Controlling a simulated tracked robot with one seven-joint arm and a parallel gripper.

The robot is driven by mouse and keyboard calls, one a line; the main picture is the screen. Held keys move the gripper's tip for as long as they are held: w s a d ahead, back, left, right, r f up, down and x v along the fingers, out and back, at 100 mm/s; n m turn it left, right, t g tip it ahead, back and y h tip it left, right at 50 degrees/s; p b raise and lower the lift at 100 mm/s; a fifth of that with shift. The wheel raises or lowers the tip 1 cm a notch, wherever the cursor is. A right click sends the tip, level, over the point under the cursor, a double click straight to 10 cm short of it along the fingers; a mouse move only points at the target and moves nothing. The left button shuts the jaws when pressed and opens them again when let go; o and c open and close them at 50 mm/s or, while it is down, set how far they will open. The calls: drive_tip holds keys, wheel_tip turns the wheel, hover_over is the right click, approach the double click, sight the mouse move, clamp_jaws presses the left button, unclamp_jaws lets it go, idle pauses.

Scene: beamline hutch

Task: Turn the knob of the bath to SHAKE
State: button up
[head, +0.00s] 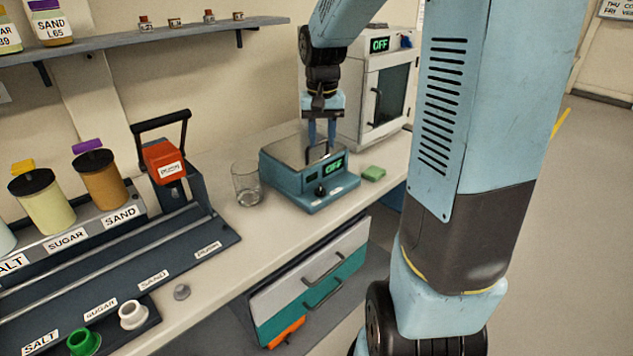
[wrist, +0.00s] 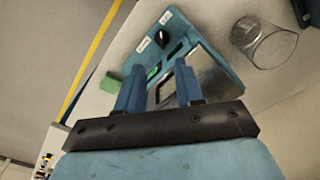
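The bath (head: 285,180) is a teal box on the bench with a metal top and a display reading OFF. Its black knob (head: 320,190) is on the sloped front, between small pale labels too small to read. The knob also shows in the wrist view (wrist: 162,38), uncovered. My gripper (head: 322,146) points down over the bath's top, behind the knob. In the wrist view my gripper (wrist: 155,83) has its two blue fingers apart, with nothing held. A dark handle (head: 318,152) on the bath's top lies near the fingertips; I cannot tell whether they touch it.
A glass beaker (head: 246,185) stands left of the bath. A green block (head: 373,173) lies to its right. A white oven-like cabinet (head: 350,105) with an OFF display stands behind it. A dispenser rack (head: 200,235) fills the left bench. The bench front before the knob is clear.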

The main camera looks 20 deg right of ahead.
sight(321, 188)
drive_tip(key=f, duration=1)
drive_tip(key=w+f, duration=0.1)
drive_tip(key=f, duration=0.4)
drive_tip(key=shift+w+d, duration=0.1)
drive_tip(key=shift+d, duration=0.1)
clamp_jaws()
